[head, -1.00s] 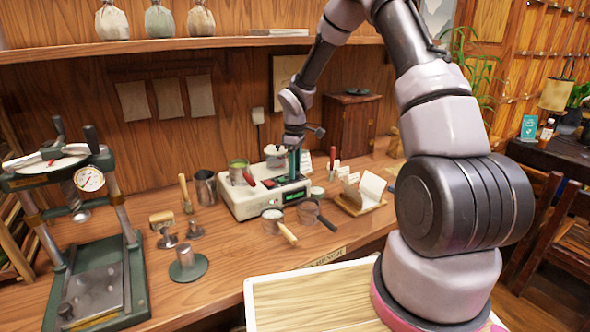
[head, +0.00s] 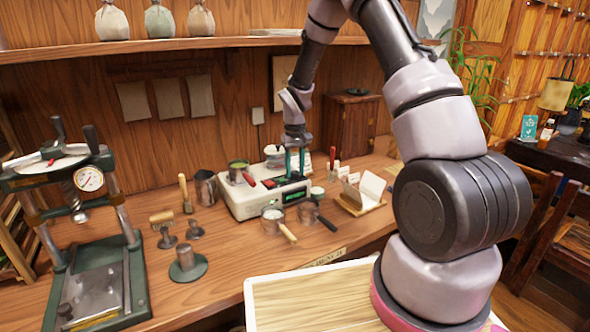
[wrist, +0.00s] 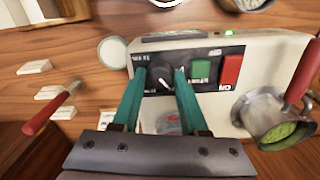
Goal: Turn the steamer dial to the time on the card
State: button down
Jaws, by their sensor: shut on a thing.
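The steamer (head: 238,207) is a cream box on the wooden counter, with a green-lit display (head: 294,196). In the wrist view its dark front panel (wrist: 215,58) carries a dark round dial (wrist: 159,81), a green button (wrist: 200,72) and a red button (wrist: 231,71). My gripper (wrist: 160,75) has its teal fingers on both sides of the dial, shut on it. In the head view my gripper (head: 296,160) stands over the steamer's right part and hides the dial. Several small white cards (wrist: 48,92) stand beside the steamer; their writing is too small to read.
On the steamer stand a metal pot (wrist: 262,113) with green contents and a red handle, and a white-topped vessel (head: 274,152). Handled strainers (head: 273,214) lie in front. A green press (head: 100,290) stands left.

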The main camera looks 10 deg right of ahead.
jog(key=shift+m, duration=0.5)
jog(key=shift+c, duration=2.2)
grip_release()
